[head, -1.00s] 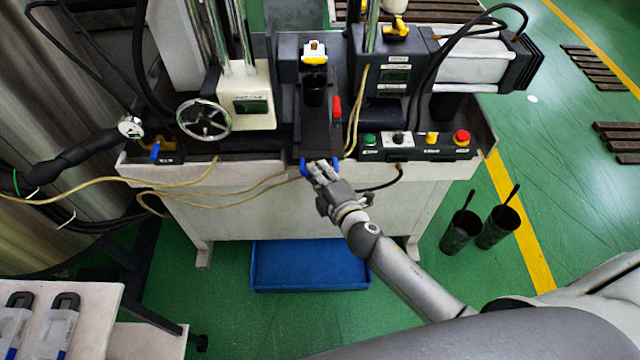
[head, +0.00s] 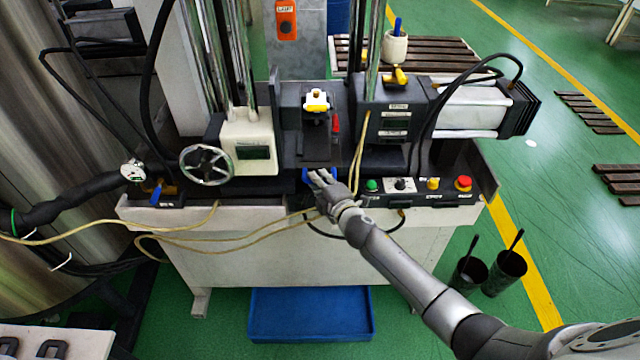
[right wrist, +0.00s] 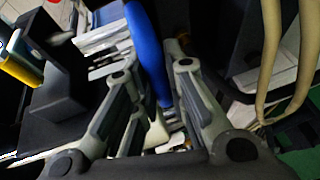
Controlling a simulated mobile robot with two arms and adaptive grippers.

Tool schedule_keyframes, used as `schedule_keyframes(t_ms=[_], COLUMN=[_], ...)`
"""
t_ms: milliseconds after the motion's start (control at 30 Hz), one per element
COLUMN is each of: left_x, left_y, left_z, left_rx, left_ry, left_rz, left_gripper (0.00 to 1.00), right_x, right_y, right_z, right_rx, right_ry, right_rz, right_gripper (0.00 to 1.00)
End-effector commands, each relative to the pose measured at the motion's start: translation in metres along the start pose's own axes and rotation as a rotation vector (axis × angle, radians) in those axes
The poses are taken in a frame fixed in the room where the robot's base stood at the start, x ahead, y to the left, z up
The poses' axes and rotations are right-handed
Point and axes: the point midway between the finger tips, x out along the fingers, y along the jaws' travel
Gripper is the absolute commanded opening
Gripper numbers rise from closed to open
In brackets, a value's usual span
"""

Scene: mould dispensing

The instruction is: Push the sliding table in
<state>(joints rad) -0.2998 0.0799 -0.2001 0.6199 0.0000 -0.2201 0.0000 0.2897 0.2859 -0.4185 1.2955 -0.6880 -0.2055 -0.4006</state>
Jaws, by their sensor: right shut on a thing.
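The sliding table (head: 320,150) is a dark plate in the middle of the machine, between the handwheel side and the motor side. A small fixture with a white and yellow top (head: 317,99) stands at its back. A blue handle (right wrist: 150,50) is at the table's front end. My right gripper (head: 318,178) is shut on this handle, just inside the machine's front edge. In the right wrist view its two fingers (right wrist: 155,88) lie on either side of the blue handle. The fingers partly hide the handle in the head view. My left gripper is not in view.
A button panel (head: 418,190) with a red stop button (head: 463,183) is right of my gripper. Yellowish hoses (head: 357,160) hang close by its right. A handwheel (head: 206,165) is at left. A blue tray (head: 310,333) lies on the floor below.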

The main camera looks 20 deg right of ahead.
Motion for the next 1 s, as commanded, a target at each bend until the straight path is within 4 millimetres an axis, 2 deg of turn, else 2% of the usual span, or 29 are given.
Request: schedule_keyframes(t_ms=[167, 200, 367, 767, 1000], left_x=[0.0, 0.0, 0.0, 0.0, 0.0], left_y=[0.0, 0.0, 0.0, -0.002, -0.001], left_z=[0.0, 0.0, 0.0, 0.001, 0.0], left_rx=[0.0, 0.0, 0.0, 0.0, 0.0], left_ry=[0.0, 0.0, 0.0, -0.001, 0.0], left_rz=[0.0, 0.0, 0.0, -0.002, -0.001], left_gripper=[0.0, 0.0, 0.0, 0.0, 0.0], right_x=[0.001, 0.001, 0.001, -0.003, -0.03], right_y=[0.006, 0.006, 0.005, 0.003, 0.001], right_z=[0.003, 0.003, 0.002, 0.001, 0.001], right_rx=[-0.001, -0.001, -0.001, -0.001, -0.003], right_ry=[-0.005, -0.005, -0.004, -0.002, -0.001], right_rz=[0.009, 0.009, 0.008, 0.005, 0.003], right_gripper=[0.0, 0.16, 0.35, 0.35, 0.35])
